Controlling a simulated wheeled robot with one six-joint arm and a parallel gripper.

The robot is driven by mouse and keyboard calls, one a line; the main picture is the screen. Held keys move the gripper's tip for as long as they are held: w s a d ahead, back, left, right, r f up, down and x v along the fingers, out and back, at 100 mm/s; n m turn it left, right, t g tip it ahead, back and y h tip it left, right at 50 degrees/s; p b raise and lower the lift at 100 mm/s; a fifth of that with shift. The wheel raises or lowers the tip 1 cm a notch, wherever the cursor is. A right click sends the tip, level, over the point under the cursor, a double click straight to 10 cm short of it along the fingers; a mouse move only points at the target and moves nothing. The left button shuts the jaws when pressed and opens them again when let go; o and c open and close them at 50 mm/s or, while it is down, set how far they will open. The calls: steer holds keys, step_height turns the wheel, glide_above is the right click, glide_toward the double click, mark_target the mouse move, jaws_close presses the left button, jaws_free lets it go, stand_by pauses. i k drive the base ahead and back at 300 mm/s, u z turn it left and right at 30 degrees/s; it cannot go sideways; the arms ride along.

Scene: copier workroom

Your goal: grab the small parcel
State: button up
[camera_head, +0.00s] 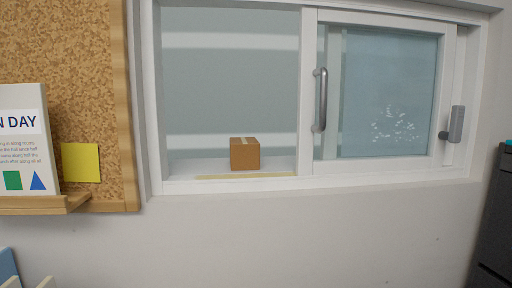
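The small parcel (245,154) is a brown cardboard box with a pale tape strip over its top and front. It sits upright on the white sill (278,165) of a window hatch, in the open left half of the frame. Its front and top show; its back is hidden. My gripper is not in view.
A sliding glass pane (388,95) with a metal handle (320,100) covers the hatch's right half. A yellowish strip (246,177) runs along the sill's front. A corkboard (65,50) with a wooden ledge (40,203) is left; a dark cabinet (495,225) is right.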

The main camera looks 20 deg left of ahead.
mark_target(245, 152)
steer(key=k, duration=1.25)
steer(key=u, duration=0.65)
steer(key=i, duration=1)
steer(key=z, duration=0.1)
